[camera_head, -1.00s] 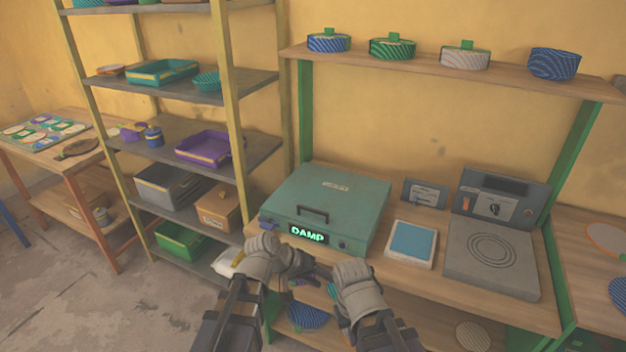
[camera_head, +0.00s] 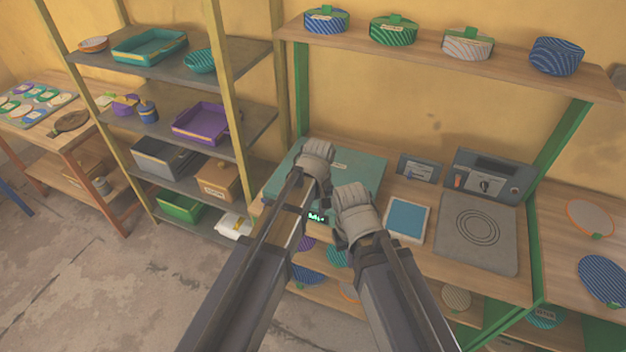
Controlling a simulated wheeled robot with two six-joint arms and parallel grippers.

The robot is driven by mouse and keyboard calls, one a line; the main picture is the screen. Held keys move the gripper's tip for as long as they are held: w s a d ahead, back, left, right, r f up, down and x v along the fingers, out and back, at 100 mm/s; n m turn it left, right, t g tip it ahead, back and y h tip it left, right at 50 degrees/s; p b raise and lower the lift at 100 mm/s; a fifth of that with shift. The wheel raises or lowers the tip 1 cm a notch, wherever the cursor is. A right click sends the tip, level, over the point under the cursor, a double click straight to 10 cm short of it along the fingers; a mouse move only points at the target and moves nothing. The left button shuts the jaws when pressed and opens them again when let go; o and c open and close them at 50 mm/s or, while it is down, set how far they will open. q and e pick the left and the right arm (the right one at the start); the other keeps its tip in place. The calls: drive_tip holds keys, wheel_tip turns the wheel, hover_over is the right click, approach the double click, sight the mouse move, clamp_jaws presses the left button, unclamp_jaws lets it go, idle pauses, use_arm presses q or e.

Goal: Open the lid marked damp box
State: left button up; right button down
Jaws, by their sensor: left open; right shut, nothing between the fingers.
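The damp box (camera_head: 362,175) is a flat green box on the workbench, and its lid looks down. Its lit sign (camera_head: 316,217) shows on the front, mostly covered by my arms. My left gripper (camera_head: 318,158) is over the lid, around where the handle was; it hides the handle, so I cannot tell whether it touches it. The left gripper is open. My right gripper (camera_head: 352,205) is shut and empty, in front of the box's right front part.
A blue-topped pad (camera_head: 406,221) and a grey plate with rings (camera_head: 476,234) stand right of the box. A shelf rack (camera_head: 258,130) stands close on the left.

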use_arm(q)
drive_tip(key=w+n, duration=0.3)
drive_tip(key=w, duration=0.2)
drive_tip(key=w+n, duration=0.2)
drive_tip(key=w, duration=0.3)
drive_tip(key=w+a+n, duration=0.1)
drive_tip(key=w+n, duration=0.2)
drive_tip(key=w, duration=0.2)
drive_tip(key=shift+r+n+h+p, duration=0.3)
drive_tip(key=shift+r, duration=0.05)
drive_tip(key=shift+w+n, duration=0.35)
drive_tip(key=shift+n, duration=0.05)
wheel_tip(320, 180, down, 8)
drive_tip(key=b, duration=0.8)
drive_tip(key=shift+r, duration=0.1)
drive_tip(key=shift+c, duration=0.2)
clamp_jaws()
